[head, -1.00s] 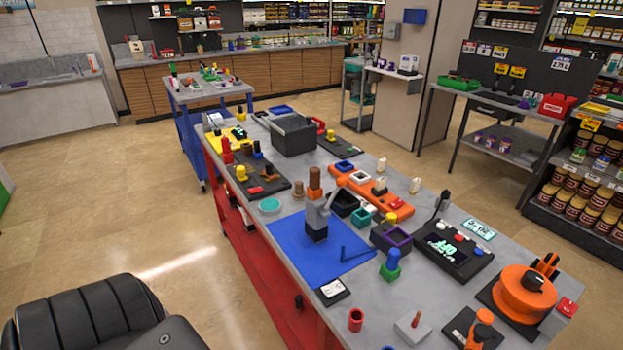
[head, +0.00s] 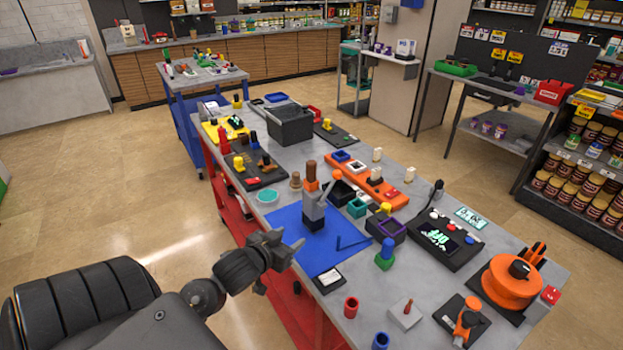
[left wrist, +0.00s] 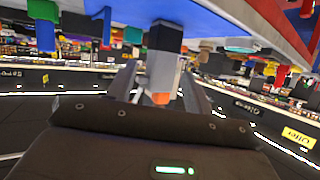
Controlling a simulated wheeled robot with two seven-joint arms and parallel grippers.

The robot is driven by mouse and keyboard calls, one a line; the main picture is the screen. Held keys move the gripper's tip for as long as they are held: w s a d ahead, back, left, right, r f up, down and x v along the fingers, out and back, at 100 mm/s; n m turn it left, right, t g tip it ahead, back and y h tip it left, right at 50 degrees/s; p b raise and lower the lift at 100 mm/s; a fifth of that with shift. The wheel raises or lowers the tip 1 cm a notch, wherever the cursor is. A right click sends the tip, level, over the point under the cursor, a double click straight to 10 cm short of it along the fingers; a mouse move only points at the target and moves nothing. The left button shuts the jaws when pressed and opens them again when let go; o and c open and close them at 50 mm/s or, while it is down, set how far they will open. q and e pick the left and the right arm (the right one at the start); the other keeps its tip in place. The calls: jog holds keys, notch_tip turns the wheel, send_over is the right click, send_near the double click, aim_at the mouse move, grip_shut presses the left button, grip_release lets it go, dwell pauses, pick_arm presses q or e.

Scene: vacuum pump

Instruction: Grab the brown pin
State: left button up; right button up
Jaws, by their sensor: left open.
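A brown pin (head: 311,167) stands upright on the orange top of a grey and black vacuum pump (head: 313,206) on the blue mat (head: 285,228). A tan-brown peg (head: 295,180) stands on the table just left of it. My left gripper (head: 284,244) is open and empty at the mat's near left edge, apart from the pump and lower in the picture. In the left wrist view the pump (left wrist: 165,42) appears upside down, lined up between my left gripper's fingers (left wrist: 160,90); the brown pin cannot be made out there. My right gripper is out of view.
The table is crowded. The left of the mat is clear.

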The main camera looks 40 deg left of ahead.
aim_at(308, 173)
pick_arm(q)
jog(key=w+a+r+t, duration=0.2)
jog(key=r, duration=0.4)
jog(key=w+a+r+t, duration=0.2)
jog(key=w+r+t, duration=0.1)
jog(key=r, duration=0.3)
jog(key=shift+h, duration=0.4)
jog(key=w, duration=0.2)
jog(key=w+p, duration=0.1)
jog(key=w, duration=0.2)
jog(key=shift+a+r+p, duration=0.1)
jog(key=shift+a+p, duration=0.1)
jog(key=shift+p, duration=0.1)
jog(key=shift+w, duration=0.25)
jog(key=w+p, duration=0.1)
jog(key=w, duration=0.2)
jog(key=w+p, duration=0.1)
jog(key=w, duration=0.1)
jog(key=shift+a+f+p, duration=0.1)
jog(key=shift+f+p, duration=0.2)
jog(key=shift+f, duration=0.05)
jog(key=shift+s, duration=0.15)
jog(key=shift+c, duration=0.5)
jog(key=c, duration=0.9)
